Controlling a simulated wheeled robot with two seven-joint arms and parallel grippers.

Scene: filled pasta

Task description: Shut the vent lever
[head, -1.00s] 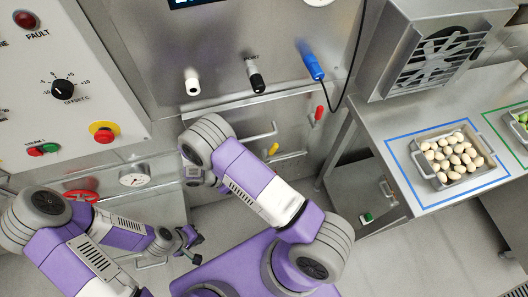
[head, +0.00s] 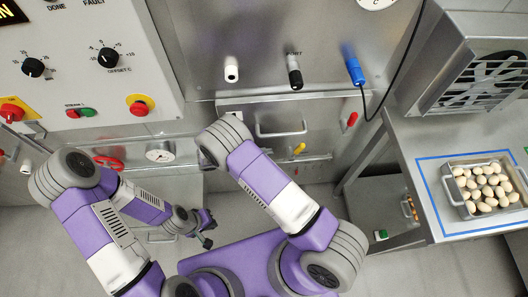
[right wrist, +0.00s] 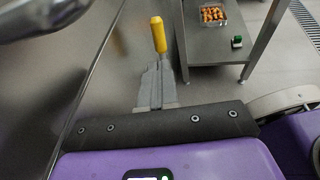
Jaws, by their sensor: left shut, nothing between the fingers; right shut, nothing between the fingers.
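Three short lever handles hang on the steel front in the head view: a white handle (head: 231,69), a black handle (head: 294,72) under a small label I cannot fully read, and a blue handle (head: 355,70). Lower down are a red handle (head: 351,120) and a yellow handle (head: 299,148). I cannot tell from labels which is the vent lever. In the right wrist view the yellow handle (right wrist: 158,35) stands just beyond the tips of my right gripper (right wrist: 157,68), which is shut and empty. My right arm hides that gripper in the head view. My left gripper (head: 210,230) is shut and empty, low down.
A control panel (head: 100,90) with knobs and buttons is at upper left. A red valve wheel (head: 108,162) and a gauge (head: 160,153) sit below it. A black cable hangs near the blue handle.

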